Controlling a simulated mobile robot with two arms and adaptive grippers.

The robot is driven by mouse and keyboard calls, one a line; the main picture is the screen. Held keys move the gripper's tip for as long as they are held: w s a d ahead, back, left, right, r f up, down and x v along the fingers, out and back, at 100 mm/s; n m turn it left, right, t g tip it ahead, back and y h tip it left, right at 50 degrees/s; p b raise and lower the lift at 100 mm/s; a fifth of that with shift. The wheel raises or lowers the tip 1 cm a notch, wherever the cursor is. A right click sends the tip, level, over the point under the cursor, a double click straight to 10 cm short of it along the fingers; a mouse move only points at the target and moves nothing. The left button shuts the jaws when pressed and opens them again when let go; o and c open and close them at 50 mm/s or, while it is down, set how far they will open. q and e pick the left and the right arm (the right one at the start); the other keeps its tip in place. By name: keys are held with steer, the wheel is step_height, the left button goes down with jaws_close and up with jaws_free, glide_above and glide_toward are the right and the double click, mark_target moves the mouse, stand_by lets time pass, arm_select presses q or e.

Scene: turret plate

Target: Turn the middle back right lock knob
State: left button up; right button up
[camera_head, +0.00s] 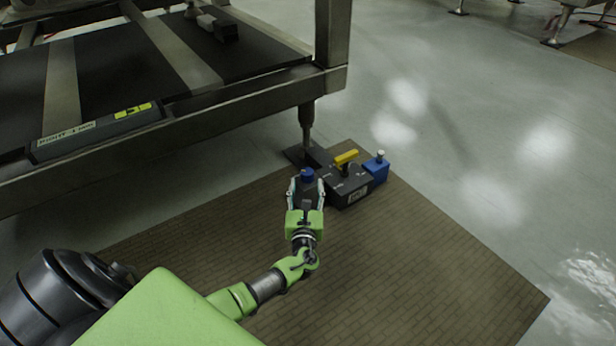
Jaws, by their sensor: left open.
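A dark block (347,189) with a yellow handle (346,157) on top sits on the brown mat, close to a table leg. A small blue knob or cap (307,174) stands at its left side. A blue box (378,169) with a pale knob (380,155) adjoins its right side. I cannot tell which of these is the named lock knob. My left gripper (306,185) is open, its fingers spread on either side of the blue cap. I cannot tell whether they touch it. My right gripper is not in view.
A dark metal table (180,128) fills the upper left, its leg (307,130) just behind the block. A labelled bar (98,130) lies along its edge. The brown mat (420,270) is clear to the right, with open grey floor (470,110) beyond.

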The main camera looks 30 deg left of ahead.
mark_target(307, 171)
arm_select(q)
steer(key=b+x, duration=0.3)
steer(key=x, duration=0.3)
steer(key=shift+f, duration=0.2)
steer(key=shift+w+a+r, duration=0.15)
steer(key=shift+w+a, duration=0.25)
steer(key=shift+w, duration=0.15)
steer(key=c, duration=1.2)
